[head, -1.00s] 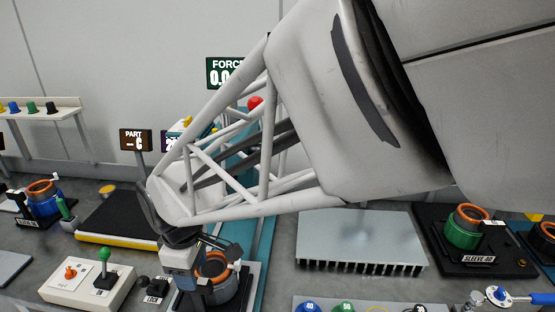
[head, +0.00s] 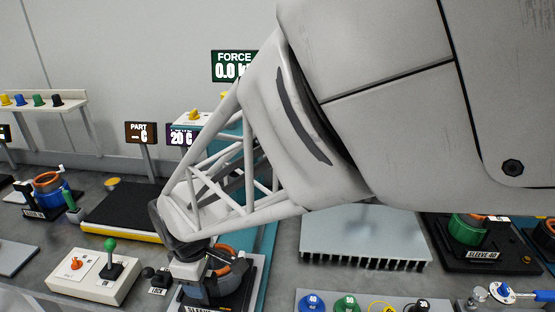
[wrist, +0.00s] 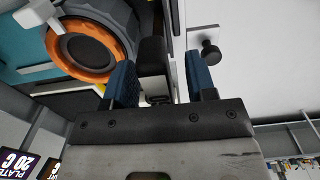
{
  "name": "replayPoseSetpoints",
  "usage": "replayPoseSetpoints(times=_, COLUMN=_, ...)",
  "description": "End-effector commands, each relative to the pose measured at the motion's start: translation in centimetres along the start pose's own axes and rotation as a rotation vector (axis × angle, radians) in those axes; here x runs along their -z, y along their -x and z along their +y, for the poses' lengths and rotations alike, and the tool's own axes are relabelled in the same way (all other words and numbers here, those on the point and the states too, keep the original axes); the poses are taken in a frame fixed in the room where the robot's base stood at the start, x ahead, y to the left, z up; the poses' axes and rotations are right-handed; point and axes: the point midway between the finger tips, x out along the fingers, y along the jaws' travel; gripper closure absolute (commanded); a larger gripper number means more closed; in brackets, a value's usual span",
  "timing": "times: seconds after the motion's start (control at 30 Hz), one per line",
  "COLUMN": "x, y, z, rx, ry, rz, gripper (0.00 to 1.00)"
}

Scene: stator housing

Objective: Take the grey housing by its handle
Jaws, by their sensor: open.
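The grey housing (head: 236,278) stands on a dark base in the lower middle of the head view, partly behind my gripper. Its orange ring (wrist: 108,68) shows at the upper left of the wrist view, with a pale arm across its edge. My gripper (wrist: 161,82) is open, pointing down at the housing's left side. A dark upright piece (wrist: 152,55), apparently the housing's handle, lies between the two blue-padded fingers. Gaps show on both sides of it, wider on the right. In the head view, my wrist hides the handle and the fingertips.
A lock knob (head: 161,277) and a control box with a green-topped lever (head: 95,275) stand left of my gripper. A finned plate (head: 365,236) and a green sleeve (head: 466,228) are to the right.

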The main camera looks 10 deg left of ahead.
Motion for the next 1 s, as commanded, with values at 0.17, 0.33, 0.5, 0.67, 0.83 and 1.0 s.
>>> replayPoseSetpoints(times=0.17, x=0.0, y=-0.71, z=0.01, rx=0.0, ry=0.0, rz=0.0, gripper=0.49)
replayPoseSetpoints(times=0.33, x=0.0, y=-0.7, z=0.0, rx=0.0, ry=0.0, rz=0.0, gripper=0.49)
replayPoseSetpoints(times=0.5, x=0.0, y=-0.69, z=0.0, rx=0.0, ry=0.0, rz=0.0, gripper=0.49)
replayPoseSetpoints(times=0.67, x=0.0, y=-0.68, z=0.0, rx=0.0, ry=0.0, rz=0.0, gripper=0.49)
replayPoseSetpoints(times=0.83, x=0.0, y=-0.68, z=0.0, rx=0.0, ry=0.0, rz=0.0, gripper=0.75)
replayPoseSetpoints(times=1.0, x=0.0, y=-0.68, z=0.0, rx=0.0, ry=0.0, rz=0.0, gripper=1.0)
